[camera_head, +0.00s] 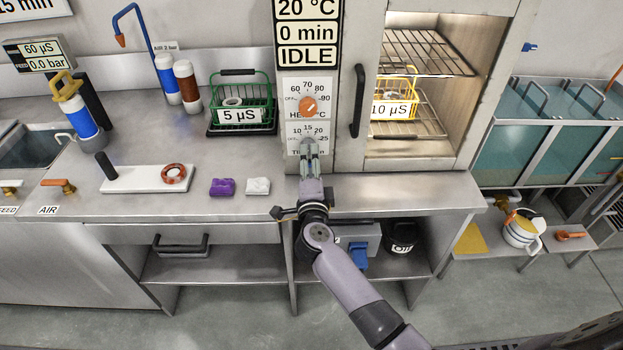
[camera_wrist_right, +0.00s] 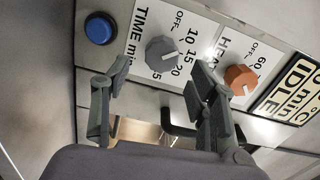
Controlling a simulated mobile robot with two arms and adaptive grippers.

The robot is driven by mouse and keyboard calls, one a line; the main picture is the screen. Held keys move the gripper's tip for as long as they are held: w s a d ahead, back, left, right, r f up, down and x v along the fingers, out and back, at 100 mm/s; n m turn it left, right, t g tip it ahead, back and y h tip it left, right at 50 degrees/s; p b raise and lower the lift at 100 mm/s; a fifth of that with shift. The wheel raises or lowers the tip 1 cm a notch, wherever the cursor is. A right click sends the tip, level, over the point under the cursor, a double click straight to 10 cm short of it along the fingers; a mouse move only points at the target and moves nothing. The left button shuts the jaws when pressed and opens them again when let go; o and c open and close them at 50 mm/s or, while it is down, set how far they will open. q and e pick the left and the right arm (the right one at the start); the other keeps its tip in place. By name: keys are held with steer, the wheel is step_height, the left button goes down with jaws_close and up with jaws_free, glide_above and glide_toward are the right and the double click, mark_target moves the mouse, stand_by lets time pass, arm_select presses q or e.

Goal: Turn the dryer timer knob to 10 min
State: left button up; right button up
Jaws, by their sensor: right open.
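The grey timer knob (camera_wrist_right: 161,52) sits on the white TIME min dial plate in the right wrist view, with OFF, 10, 15 and 20 marks around it; I cannot clearly tell its pointer direction. My right gripper (camera_wrist_right: 155,85) is open, its fingers apart on either side of the knob in that view; contact cannot be told. In the head view the right gripper (camera_head: 309,150) is in front of the lower dial and mostly hides the knob. The dryer display (camera_head: 307,32) reads 20 °C, 0 min, IDLE. My left gripper is not in view.
The orange heat knob (camera_head: 308,107) is just above the timer dial. A blue button (camera_wrist_right: 99,28) is beside the dial. The dryer's door handle (camera_head: 358,100) stands out to the right. A green basket (camera_head: 241,90) stands on the bench to the left.

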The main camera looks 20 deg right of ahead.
steer(key=v, duration=0.6)
steer(key=shift+s, duration=0.25)
